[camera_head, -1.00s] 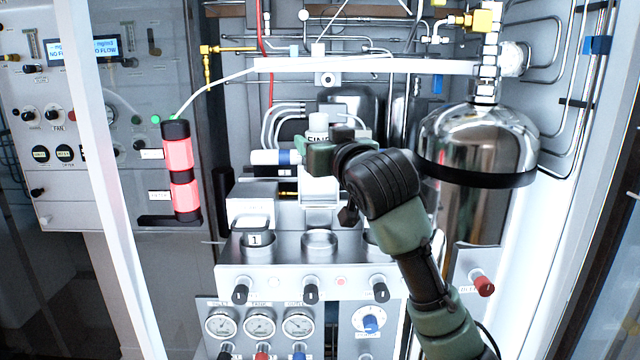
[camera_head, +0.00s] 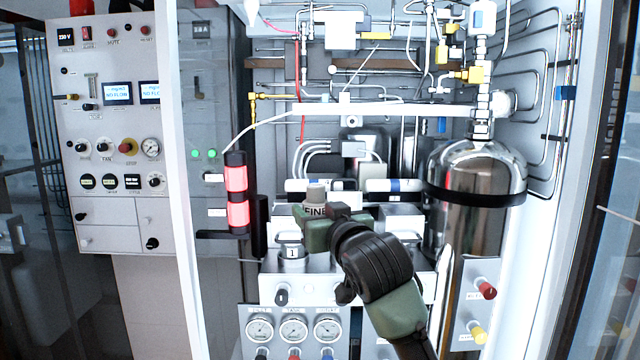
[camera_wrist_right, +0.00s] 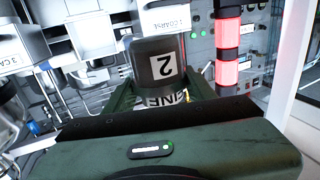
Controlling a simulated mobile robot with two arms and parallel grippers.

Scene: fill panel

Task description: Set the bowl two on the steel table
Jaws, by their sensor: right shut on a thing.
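Bowl two is a dark cylinder (camera_wrist_right: 160,68) with a white "2" plate, between the fingers of my right gripper (camera_wrist_right: 162,98) in the right wrist view. My right gripper is shut on it. I cannot make out a separate steel table for sure. My left gripper is not in view.
A silver bowl marked 1 (camera_head: 291,252) sits in the panel's steel ledge (camera_head: 275,282). A red light tower (camera_head: 237,192) stands left of my gripper, and a large chrome cylinder (camera_head: 475,225) stands right. A white frame post (camera_head: 183,180) lies further left.

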